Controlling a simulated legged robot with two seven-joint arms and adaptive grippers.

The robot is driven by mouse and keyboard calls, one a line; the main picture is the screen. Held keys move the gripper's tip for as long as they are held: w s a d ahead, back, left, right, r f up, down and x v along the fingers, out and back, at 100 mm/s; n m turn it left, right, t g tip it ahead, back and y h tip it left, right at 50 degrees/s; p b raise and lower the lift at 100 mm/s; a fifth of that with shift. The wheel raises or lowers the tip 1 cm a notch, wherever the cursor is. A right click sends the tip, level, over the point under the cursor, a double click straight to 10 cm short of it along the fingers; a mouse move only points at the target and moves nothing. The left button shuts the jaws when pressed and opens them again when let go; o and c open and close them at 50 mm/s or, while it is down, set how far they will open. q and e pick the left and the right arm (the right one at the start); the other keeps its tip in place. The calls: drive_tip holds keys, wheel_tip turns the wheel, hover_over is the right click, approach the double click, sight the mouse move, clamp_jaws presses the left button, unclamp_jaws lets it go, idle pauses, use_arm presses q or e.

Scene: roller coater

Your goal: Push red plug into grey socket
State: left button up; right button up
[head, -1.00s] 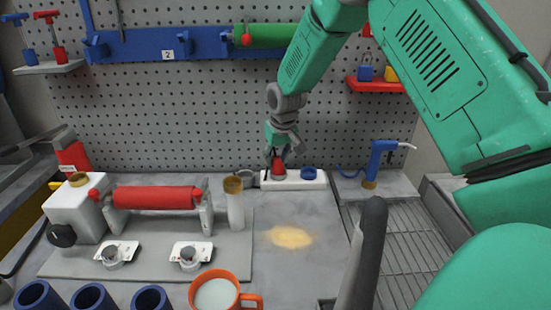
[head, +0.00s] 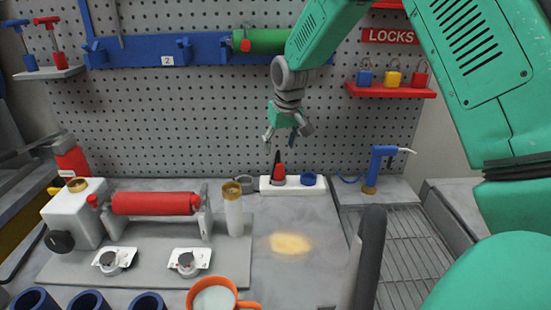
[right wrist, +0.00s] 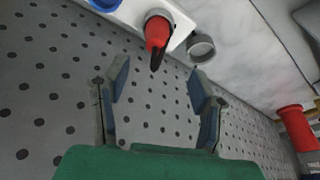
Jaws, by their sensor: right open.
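The red plug (head: 279,173) stands upright at the left end of the white socket strip (head: 293,187), with a black cable end at its top. In the right wrist view, the red plug (right wrist: 157,32) has a grey socket rim (right wrist: 160,14) around its base; how deep it sits is unclear. A blue socket (head: 308,179) is to its right on the strip. My right gripper (head: 288,136) is open and empty, above and apart from the plug. Its spread fingers also show in the right wrist view (right wrist: 158,75). My left gripper is out of view.
A grey ring-shaped part (head: 246,184) stands just left of the strip. A white cylinder with a brass top (head: 233,215) is nearer, and a blue tool (head: 376,168) stands to the right. The pegboard (head: 180,120) rises behind.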

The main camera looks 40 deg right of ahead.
drive_tip(key=v, duration=0.4)
idle(0.4)
drive_tip(key=shift+d, duration=0.15)
